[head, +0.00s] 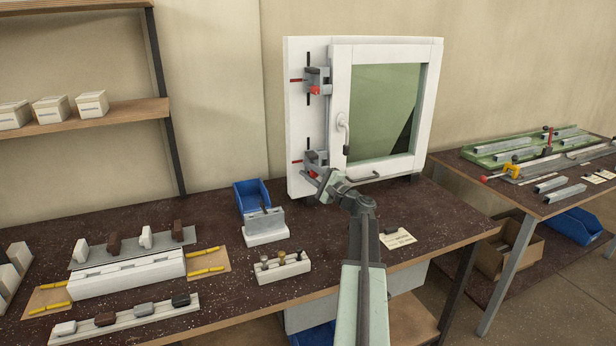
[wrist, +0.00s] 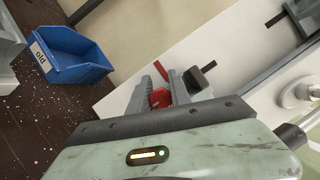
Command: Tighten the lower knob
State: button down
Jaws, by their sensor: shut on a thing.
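The white window frame (head: 338,120) stands upright at the back of the bench, with two clamps on its left side. The upper clamp has a red knob (head: 314,90). The lower clamp (head: 312,160) sits near the frame's bottom left corner. My gripper (head: 318,184) reaches it from the front and hides most of its knob in the head view. In the wrist view, my gripper (wrist: 160,94) has its two grey fingers on either side of the red lower knob (wrist: 160,98) and is shut on it.
A blue bin (head: 252,196) marked "old" in the wrist view (wrist: 62,55) stands left of the frame. A grey-white block fixture (head: 265,228) and a small rack (head: 282,268) stand in front. A paper card (head: 398,239) lies right of my arm. Bare bench shows between them.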

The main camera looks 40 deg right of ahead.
jog(key=shift+m, duration=0.6)
jog(key=c, duration=1.2)
grip_release()
jog(key=shift+c, duration=0.2)
